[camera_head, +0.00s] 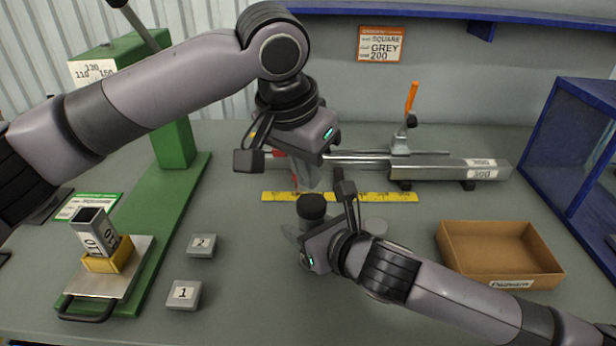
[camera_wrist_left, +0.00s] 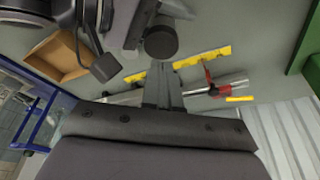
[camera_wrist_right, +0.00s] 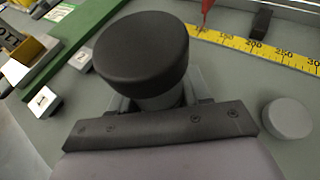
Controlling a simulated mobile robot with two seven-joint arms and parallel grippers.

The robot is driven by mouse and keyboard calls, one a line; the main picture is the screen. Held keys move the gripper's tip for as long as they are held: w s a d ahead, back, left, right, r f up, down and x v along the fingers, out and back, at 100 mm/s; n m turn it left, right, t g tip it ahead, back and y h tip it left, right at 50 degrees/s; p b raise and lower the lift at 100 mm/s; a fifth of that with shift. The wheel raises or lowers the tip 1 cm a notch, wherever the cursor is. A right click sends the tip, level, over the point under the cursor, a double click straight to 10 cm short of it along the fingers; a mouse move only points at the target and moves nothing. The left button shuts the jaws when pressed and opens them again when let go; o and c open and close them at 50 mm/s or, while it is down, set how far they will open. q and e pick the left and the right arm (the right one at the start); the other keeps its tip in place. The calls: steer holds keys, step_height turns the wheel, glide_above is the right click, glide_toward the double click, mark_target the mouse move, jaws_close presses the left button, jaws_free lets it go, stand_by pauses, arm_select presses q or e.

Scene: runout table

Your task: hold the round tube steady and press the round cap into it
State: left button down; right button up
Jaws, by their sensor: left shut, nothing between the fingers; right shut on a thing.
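The black round cap (camera_head: 312,206) sits on top of the grey round tube (camera_head: 310,224), which stands upright on the table. In the right wrist view the cap (camera_wrist_right: 142,48) covers the mouth of the tube (camera_wrist_right: 165,98); how deep it sits is hidden. My right gripper (camera_head: 296,232) is shut on the tube below the cap. My left gripper (camera_head: 306,180) is shut and empty, just above the cap. In the left wrist view the cap (camera_wrist_left: 160,43) lies beyond the shut fingertips (camera_wrist_left: 160,75); I cannot tell whether they touch it.
A yellow ruler (camera_head: 385,197) and a metal rail with an orange-handled clamp (camera_head: 410,120) lie behind. A pale grey disc (camera_wrist_right: 287,118) is beside the tube. A cardboard box (camera_head: 500,250) stands right; a green press (camera_head: 165,225) and numbered blocks (camera_head: 184,294) stand left.

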arm_select(q)
steer(key=v, duration=1.1)
steer(key=shift+r, duration=0.25)
steer(key=shift+s, duration=0.1)
arm_select(e)
steer(key=o, duration=1.2)
arm_select(q)
steer(key=shift+a, duration=0.1)
arm_select(e)
steer(key=shift+d, duration=0.1)
